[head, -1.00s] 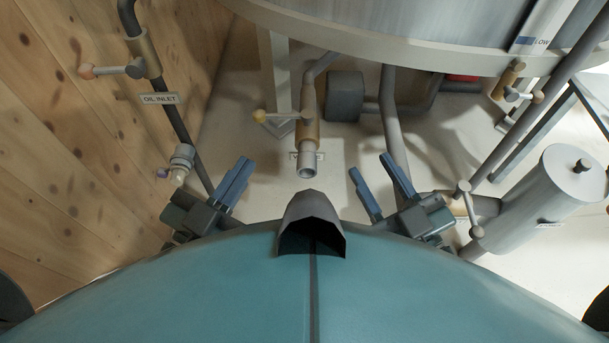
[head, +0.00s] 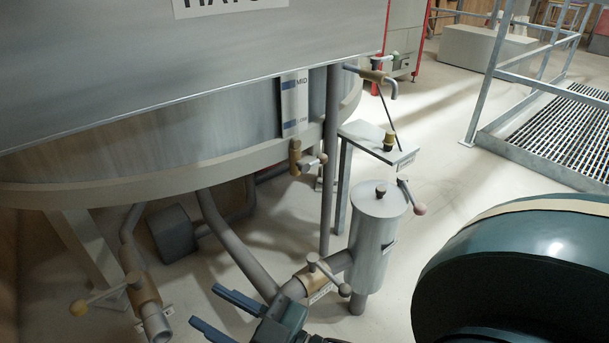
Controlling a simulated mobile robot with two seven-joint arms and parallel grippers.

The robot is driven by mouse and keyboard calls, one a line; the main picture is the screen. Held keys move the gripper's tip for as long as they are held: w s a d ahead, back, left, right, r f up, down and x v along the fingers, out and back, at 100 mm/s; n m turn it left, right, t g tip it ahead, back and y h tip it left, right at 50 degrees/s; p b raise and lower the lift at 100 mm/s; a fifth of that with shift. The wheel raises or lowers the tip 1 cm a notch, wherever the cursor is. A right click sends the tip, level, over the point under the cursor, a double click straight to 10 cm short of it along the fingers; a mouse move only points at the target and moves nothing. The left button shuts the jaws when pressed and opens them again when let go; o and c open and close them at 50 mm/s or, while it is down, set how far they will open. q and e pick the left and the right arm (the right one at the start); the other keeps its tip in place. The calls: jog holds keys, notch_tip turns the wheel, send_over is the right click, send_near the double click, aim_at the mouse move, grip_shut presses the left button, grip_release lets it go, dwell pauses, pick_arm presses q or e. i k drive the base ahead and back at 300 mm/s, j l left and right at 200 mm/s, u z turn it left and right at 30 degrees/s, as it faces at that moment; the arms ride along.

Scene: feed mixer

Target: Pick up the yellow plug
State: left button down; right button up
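A small plug (head: 389,146) with a yellowish body and a dark top stands upright on a small grey stand (head: 361,133), right of the tank, in the head view. My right gripper (head: 222,315) is at the bottom edge, low and to the left of the stand. Its two blue fingers are apart with nothing between them. It is well away from the plug. My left gripper is out of view.
A grey cylinder (head: 372,245) with a valve handle (head: 411,197) stands between my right gripper and the stand. A thin upright pipe (head: 329,165) and the large tank (head: 190,135) are to the left. Open floor (head: 450,150) lies right of the stand; a railed grate platform (head: 560,130) is beyond.

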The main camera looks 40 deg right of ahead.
aim_at(388, 142)
jog(key=z, duration=1.8)
